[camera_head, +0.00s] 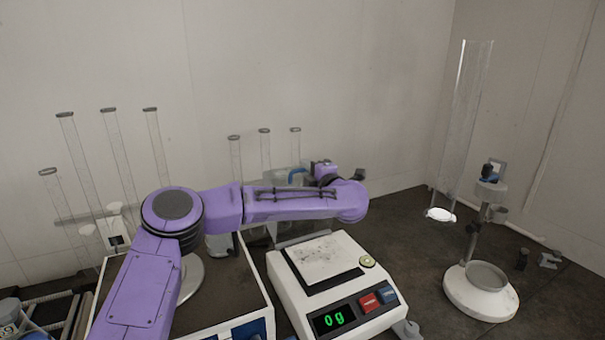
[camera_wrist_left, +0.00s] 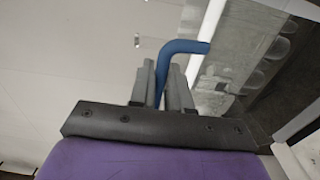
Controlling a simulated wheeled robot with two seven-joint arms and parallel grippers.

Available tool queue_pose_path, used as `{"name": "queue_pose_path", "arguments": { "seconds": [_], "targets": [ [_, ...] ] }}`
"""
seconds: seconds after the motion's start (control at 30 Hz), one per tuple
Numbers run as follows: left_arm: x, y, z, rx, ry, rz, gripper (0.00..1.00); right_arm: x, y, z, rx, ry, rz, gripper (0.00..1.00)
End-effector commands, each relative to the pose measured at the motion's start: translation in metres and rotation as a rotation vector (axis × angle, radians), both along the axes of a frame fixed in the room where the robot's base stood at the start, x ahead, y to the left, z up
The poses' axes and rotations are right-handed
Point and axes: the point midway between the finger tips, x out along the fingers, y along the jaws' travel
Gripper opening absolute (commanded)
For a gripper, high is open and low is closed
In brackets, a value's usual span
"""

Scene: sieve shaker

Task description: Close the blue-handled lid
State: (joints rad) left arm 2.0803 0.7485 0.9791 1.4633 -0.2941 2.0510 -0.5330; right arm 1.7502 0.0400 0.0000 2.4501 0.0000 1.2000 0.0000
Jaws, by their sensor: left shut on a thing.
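The blue handle (camera_wrist_left: 187,46) is a bent bar in the left wrist view; its upper end turns to the right. My left gripper (camera_wrist_left: 161,78) is shut on its lower part, one finger on each side. A clear panel with a pale edge (camera_wrist_left: 207,40) lies just right of the handle; I cannot tell how it joins the handle or how far the lid is open. In the head view my left arm reaches across the middle, and a small bit of blue (camera_head: 297,175) shows behind it. My forearm and wrist hide most of the lid there. My right gripper is not in view.
A white scale (camera_head: 310,257) reading 0 g stands in front of my forearm. A white-edged box (camera_head: 262,290) is left of it. Several clear tubes (camera_head: 118,145) stand behind. At right are a tall clear tube (camera_head: 466,120) and a white-based stand (camera_head: 482,300).

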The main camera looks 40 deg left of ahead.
Motion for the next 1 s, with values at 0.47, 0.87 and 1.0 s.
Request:
{"name": "queue_pose_path", "arguments": {
  "seconds": [0.47,0.87,1.0],
  "targets": [
    [-0.035,-0.068,-0.025,0.292,-0.154,0.0,0.0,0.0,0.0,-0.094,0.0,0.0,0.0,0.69],
    [-0.044,-0.087,-0.029,0.378,-0.196,-0.002,0.0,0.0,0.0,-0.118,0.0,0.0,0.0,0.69],
    [-0.044,-0.088,-0.028,0.381,-0.197,-0.002,0.0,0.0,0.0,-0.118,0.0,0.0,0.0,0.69]
  ]
}}
